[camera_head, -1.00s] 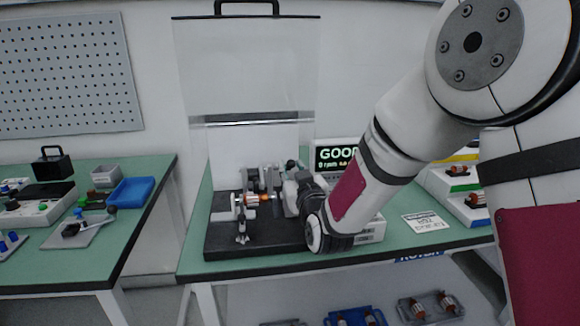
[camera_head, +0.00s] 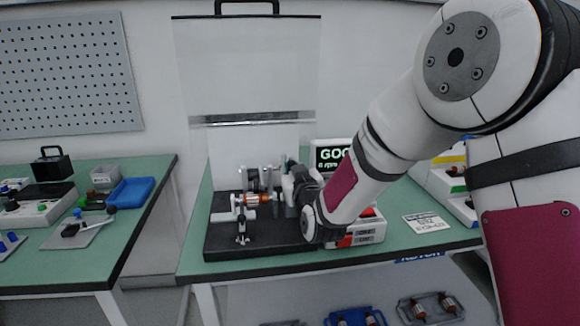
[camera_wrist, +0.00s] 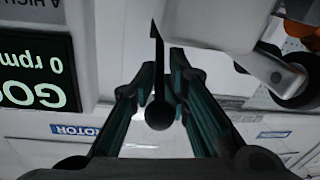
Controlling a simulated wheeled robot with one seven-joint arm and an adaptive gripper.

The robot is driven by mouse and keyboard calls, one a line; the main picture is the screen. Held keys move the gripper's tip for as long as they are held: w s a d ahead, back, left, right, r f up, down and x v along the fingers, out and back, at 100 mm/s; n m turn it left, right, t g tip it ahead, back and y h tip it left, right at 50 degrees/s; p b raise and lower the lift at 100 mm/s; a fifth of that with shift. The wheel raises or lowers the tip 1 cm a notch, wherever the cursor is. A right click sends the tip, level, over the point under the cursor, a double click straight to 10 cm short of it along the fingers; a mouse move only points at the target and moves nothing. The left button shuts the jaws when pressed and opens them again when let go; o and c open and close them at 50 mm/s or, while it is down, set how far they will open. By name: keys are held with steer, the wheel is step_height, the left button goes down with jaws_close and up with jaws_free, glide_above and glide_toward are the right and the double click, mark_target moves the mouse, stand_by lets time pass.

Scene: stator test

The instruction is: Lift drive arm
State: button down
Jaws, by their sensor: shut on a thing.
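The drive arm shows in the wrist view as a pale block (camera_wrist: 215,25) with a dark roller (camera_wrist: 287,82) on a bracket at its right. A thin black rod with a round black knob (camera_wrist: 159,116) sits between the two fingers of my gripper (camera_wrist: 163,85). The fingers are closed in on this handle; the exact contact is hard to see. In the head view my gripper (camera_head: 297,184) is at the right side of the test fixture, and my arm hides part of it. A copper-coloured part (camera_head: 254,200) lies across the white supports on the black base (camera_head: 225,247).
A tester with a green-lettered display (camera_head: 332,157) stands right behind my arm. A clear guard panel (camera_head: 250,70) is raised above the fixture. A printed card (camera_head: 427,222) lies at the right. A second table (camera_head: 130,210) with tools stands at the left.

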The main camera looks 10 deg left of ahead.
steer(key=shift+s, duration=0.1)
steer(key=p, duration=0.1)
steer(key=r+g+p, duration=0.1)
steer(key=shift+w+h+p, duration=0.2)
steer(key=shift+h+p, duration=0.1)
steer(key=shift+w+a+r+g+h+p, duration=0.15)
steer(key=shift+w+g+h+p, duration=0.15)
steer(key=shift+g+p, duration=0.7)
steer(key=c, duration=1.8)
jaws_free()
steer(key=shift+r, duration=0.1)
steer(key=shift+o, duration=0.2)
steer(key=shift+s, duration=0.1)
steer(key=v, duration=1.1)
steer(key=shift+s+d, duration=0.25)
steer(key=shift+s, duration=0.1)
